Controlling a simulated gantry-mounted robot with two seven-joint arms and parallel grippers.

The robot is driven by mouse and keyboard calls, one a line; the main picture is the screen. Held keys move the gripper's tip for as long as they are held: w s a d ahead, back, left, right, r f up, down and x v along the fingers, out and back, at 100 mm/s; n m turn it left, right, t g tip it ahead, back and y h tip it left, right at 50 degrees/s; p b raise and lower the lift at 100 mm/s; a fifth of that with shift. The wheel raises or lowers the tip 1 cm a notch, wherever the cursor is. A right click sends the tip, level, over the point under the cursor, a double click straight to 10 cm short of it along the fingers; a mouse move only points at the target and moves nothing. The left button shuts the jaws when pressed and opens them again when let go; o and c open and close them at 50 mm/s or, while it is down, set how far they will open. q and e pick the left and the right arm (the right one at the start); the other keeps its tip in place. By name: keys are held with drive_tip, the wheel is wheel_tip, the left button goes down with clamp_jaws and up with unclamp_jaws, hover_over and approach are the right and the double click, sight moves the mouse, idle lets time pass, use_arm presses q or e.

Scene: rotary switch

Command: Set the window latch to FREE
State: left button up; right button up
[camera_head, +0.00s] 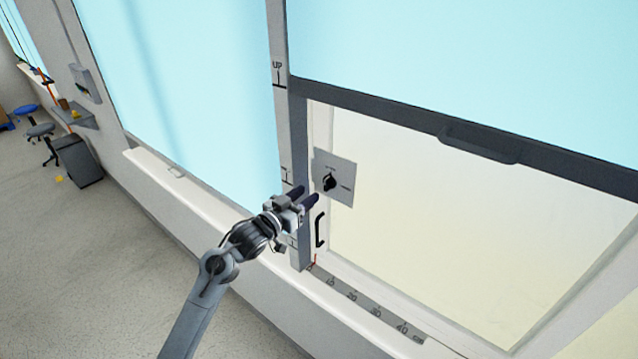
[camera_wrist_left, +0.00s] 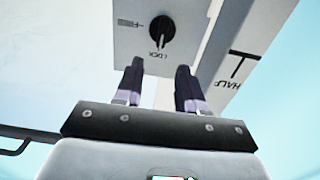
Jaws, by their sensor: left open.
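The window latch is a black rotary knob (camera_head: 329,182) on a grey square plate (camera_head: 347,168) on the window frame. In the left wrist view the knob (camera_wrist_left: 161,31) shows near the top, with the word LOCK below it and FREE, faint, to its left. A white mark on the knob appears to point at LOCK. My left gripper (camera_head: 307,194) is open and empty, just left of the plate and apart from the knob. In the left wrist view its two dark fingers (camera_wrist_left: 158,72) point towards the plate, below the knob.
A black handle (camera_head: 320,229) is on the frame below the plate. A dark sash rail (camera_head: 400,115) crosses above. A marked post stands left of the plate, and a numbered scale (camera_head: 365,304) lies along the sill.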

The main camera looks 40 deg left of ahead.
sight(325, 180)
use_arm(q)
drive_tip(key=w+p, duration=0.1)
drive_tip(key=w, duration=0.6)
drive_tip(key=shift+w+a, duration=0.1)
drive_tip(key=shift+w, duration=0.3)
clamp_jaws()
